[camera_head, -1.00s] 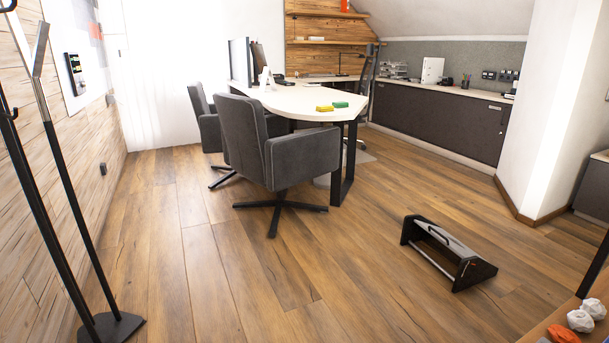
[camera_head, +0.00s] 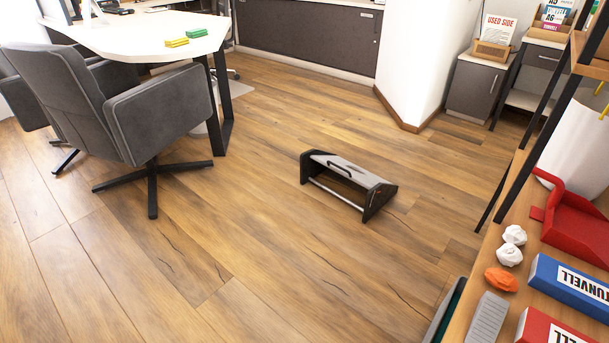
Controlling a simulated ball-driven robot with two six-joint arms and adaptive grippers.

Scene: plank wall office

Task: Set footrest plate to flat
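The footrest (camera_head: 378,200) stands on the wooden floor near the middle of the head view. It has two dark end panels and a light bar low along its near side. Its grey plate (camera_head: 350,171) spans the top between the panels and has a dark handle-like slot. The plate's exact angle is hard to tell at this distance. Nothing touches the footrest. Neither of my grippers shows in the view.
A grey swivel chair (camera_head: 105,105) and a white desk (camera_head: 140,38) stand at left. A wooden shelf unit (camera_head: 480,270) at right holds a red dustpan (camera_head: 575,225), boxes, crumpled paper and an orange lump. Open floor surrounds the footrest.

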